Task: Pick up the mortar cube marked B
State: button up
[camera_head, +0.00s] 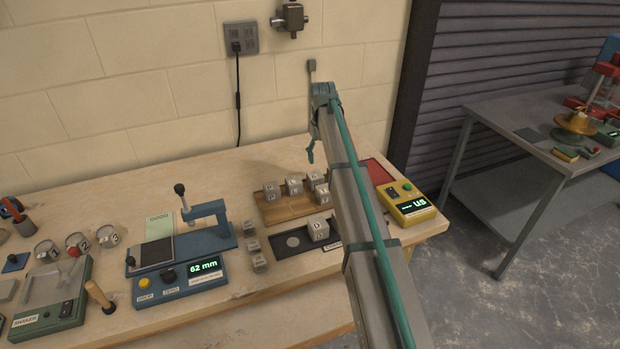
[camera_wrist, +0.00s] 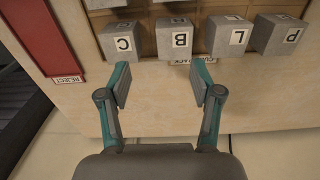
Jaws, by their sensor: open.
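The cube marked B (camera_wrist: 176,38) is grey with a white letter tile, seen upside down in the wrist view. It sits in a row between the cube marked C (camera_wrist: 122,40) and the cube marked L (camera_wrist: 228,36), with the cube marked P (camera_wrist: 278,34) beyond. My gripper (camera_wrist: 160,82) is open and empty, its teal fingers spread apart. In the picture the fingertips lie just below the row, with B above the gap, slightly right of its middle. In the head view several cubes stand on a wooden rack (camera_head: 283,210); I cannot read their letters surely there.
A cube marked D (camera_head: 318,229) sits on a dark tray (camera_head: 290,254) in front of the rack. A red reject tray (camera_wrist: 42,38) lies beside the rack. A yellow meter (camera_head: 405,206) and a blue gauge (camera_head: 185,282) flank the area. Small cubes (camera_head: 252,245) stand left of the tray.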

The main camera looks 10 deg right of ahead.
aim_at(315, 175)
jog(key=shift+a+r, duration=0.15)
jog(key=shift+a, duration=0.55)
jog(key=shift+s+a+f+n, duration=0.1)
jog(key=shift+a+f+n, duration=0.05)
jog(key=shift+f+n, duration=0.15)
notch_tip(315, 175, down, 5)
jog(key=shift+r+p, duration=0.1)
jog(key=shift+p, duration=0.6)
jog(key=shift+a+f+p, duration=0.1)
jog(key=shift+f+p, duration=0.95)
jog(key=shift+f, duration=1.65)
jog(key=c, duration=1.1)
jog(key=shift+r, duration=0.2)
jog(key=shift+c, duration=0.2)
